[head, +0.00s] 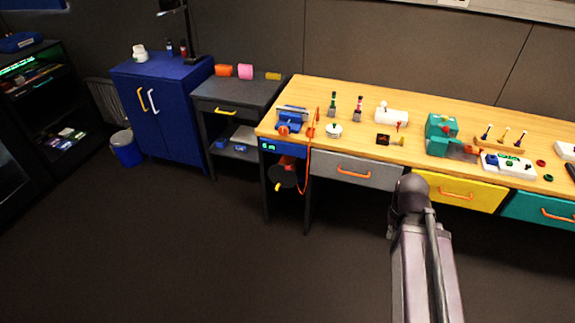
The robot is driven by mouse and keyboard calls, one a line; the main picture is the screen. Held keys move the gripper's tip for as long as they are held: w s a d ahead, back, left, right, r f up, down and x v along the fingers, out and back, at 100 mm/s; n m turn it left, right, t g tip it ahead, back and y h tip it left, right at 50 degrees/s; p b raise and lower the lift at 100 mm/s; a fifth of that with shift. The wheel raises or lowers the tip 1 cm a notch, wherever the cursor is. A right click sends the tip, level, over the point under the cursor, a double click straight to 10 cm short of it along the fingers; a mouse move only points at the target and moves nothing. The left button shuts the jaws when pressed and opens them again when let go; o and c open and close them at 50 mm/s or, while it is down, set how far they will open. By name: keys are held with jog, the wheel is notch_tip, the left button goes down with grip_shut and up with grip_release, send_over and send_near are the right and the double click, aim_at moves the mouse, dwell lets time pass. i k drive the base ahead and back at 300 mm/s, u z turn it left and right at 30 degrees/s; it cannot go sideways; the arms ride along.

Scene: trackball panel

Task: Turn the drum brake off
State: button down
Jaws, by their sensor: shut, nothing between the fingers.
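A dark round drum (287,176) hangs under the left end of the wooden bench, below a blue panel (282,148) with small lit marks. A small yellow part (278,187) shows at the drum's lower left; it may be the brake, but it is too small to tell its setting. An orange cord (308,160) hangs from the bench top beside the drum. My arm rises from the bottom at the right of the drum and ends in a dark rounded joint. My gripper does not show in the head view.
The wooden bench (350,98) holds a blue device (291,118), a teal machine (441,133) and a white control panel (507,164). Grey (356,169) and yellow (460,191) drawers are below. A blue cabinet (165,100) stands left. The floor in front is clear.

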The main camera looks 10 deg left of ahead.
aim_at(286, 168)
jog(key=u, duration=0.05)
jog(key=i, duration=1)
jog(key=z, duration=0.05)
